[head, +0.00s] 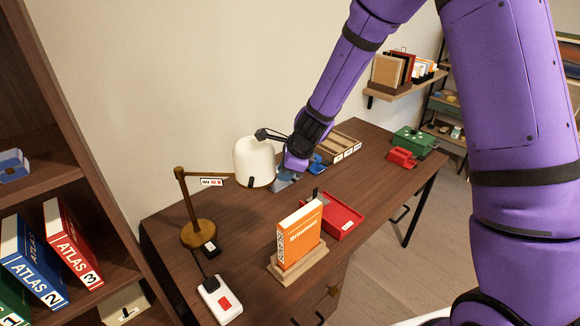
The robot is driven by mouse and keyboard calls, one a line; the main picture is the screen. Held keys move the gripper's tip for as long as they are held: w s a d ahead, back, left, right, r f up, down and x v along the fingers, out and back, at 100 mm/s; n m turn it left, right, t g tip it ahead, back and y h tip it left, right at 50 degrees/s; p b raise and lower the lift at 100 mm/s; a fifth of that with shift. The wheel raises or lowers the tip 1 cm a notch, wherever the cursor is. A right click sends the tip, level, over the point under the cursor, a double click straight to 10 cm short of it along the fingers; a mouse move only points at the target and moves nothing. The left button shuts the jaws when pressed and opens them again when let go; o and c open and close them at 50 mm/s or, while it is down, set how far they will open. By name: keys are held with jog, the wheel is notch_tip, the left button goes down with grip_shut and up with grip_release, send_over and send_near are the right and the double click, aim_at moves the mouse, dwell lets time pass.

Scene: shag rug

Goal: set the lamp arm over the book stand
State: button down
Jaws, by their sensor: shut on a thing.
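The desk lamp has a round brass base (199,233) and post at the left of the desk. Its lamp arm (195,174) runs right from the top of the post to a white shade (252,160) and carries a small tag (211,182). My gripper (278,182) is at the right side of the shade, shut on it; the contact is partly hidden and small. The wooden book stand (318,258) holds an upright orange book (299,236) near the desk's front edge. The shade hangs behind and left of the stand, not over it.
A red tray (343,217) lies right of the book. A white box with a red label (220,301) and a small black box (209,250) sit front left. Paper-filled trays (342,147), a red box (402,158) and a green box (414,142) stand farther back. A bookcase (75,215) borders the left.

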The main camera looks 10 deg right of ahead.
jog(key=shift+s+a, duration=0.1)
jog(key=shift+s, duration=0.2)
jog(key=c, duration=1.1)
grip_release()
jog(key=shift+r, duration=0.15)
jog(key=v, duration=1)
jog(key=shift+r, duration=0.25)
jog(key=shift+s, duration=0.2)
